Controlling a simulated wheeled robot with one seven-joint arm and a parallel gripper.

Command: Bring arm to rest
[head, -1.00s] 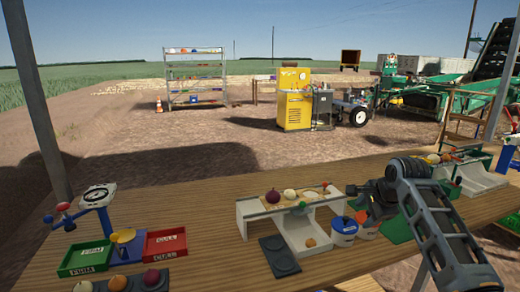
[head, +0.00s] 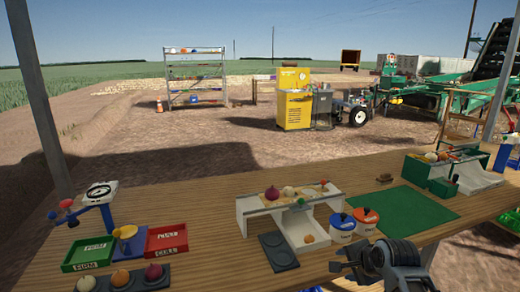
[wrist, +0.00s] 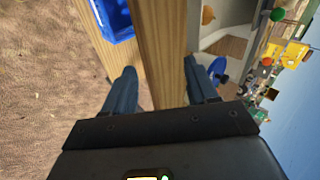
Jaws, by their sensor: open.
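My gripper (head: 343,266) is low at the front edge of the wooden table (head: 200,200) in the head view, right of centre. In the wrist view its two fingers (wrist: 157,88) are spread apart with nothing held between them. The table's edge (wrist: 158,45) shows beyond the fingers, with bare ground to its left. My arm reaches in from the bottom right of the head view.
Blue-lidded (head: 342,226) and orange-lidded (head: 367,220) pots stand just beyond my gripper. Left of them are a white stand (head: 250,215) with onions and a dark tray (head: 278,252). The green mat (head: 415,212) lies clear. FIRM (head: 88,254) and CULL (head: 166,240) trays are at left.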

